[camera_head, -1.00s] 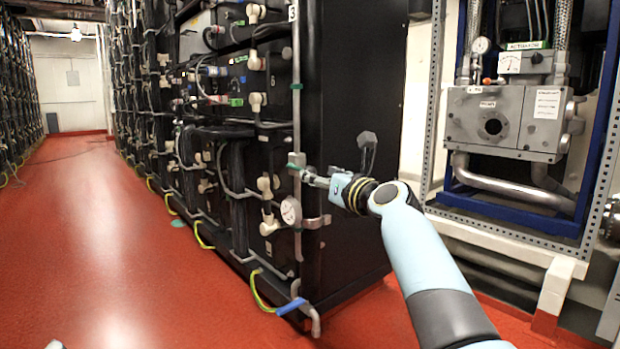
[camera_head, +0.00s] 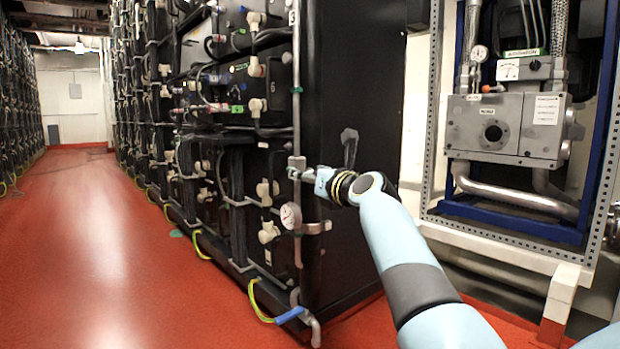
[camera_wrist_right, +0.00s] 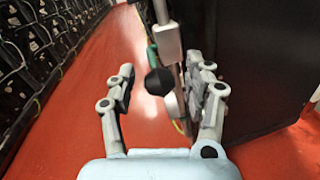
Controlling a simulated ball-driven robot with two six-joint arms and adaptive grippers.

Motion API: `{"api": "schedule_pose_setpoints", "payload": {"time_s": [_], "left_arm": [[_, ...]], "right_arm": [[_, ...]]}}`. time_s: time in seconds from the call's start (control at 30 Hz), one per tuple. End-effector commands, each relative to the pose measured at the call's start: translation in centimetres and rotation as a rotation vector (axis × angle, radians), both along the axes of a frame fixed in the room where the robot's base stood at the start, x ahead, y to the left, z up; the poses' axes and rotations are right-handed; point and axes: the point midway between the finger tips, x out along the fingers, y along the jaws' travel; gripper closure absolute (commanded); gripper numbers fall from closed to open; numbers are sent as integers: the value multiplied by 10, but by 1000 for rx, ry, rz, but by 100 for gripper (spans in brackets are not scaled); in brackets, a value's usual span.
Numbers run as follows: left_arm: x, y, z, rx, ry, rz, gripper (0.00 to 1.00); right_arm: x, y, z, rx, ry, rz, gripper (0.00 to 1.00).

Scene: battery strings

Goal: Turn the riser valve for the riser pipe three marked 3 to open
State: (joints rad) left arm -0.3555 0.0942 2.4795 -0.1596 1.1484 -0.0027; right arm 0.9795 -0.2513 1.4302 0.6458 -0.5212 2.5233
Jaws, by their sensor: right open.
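The riser pipe (camera_head: 297,110) runs upright along the front corner of the black cabinet, with the marker 3 (camera_head: 293,17) near its top. A grey valve body (camera_head: 297,163) sits on it at mid height. My right gripper (camera_head: 306,173) is at this valve, coming from the right. In the right wrist view my right gripper (camera_wrist_right: 167,78) is open. A green part (camera_wrist_right: 152,55) shows beside the grey valve body (camera_wrist_right: 168,42). My left gripper is out of view.
A round gauge (camera_head: 291,215) sits on the pipe below the valve. A blue handle (camera_head: 290,314) is near the floor. The black cabinet side (camera_head: 355,90) stands close to the right of the pipe. The red aisle floor (camera_head: 90,240) is clear on the left.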

Motion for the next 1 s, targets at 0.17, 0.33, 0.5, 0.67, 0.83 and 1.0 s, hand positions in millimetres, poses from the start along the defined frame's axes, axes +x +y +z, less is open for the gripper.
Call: {"api": "schedule_pose_setpoints", "payload": {"time_s": [0.17,0.33,0.5,0.67,0.83,1.0], "left_arm": [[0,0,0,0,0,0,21],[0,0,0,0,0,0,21],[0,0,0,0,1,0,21],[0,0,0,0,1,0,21],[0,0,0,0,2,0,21],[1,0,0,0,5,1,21]], "right_arm": [[0,0,0,0,0,0,47],[0,0,0,0,0,0,68],[0,0,0,0,0,0,90],[0,0,0,0,0,0,100],[0,0,0,0,1,0,100],[0,0,0,-2,1,0,100]]}}
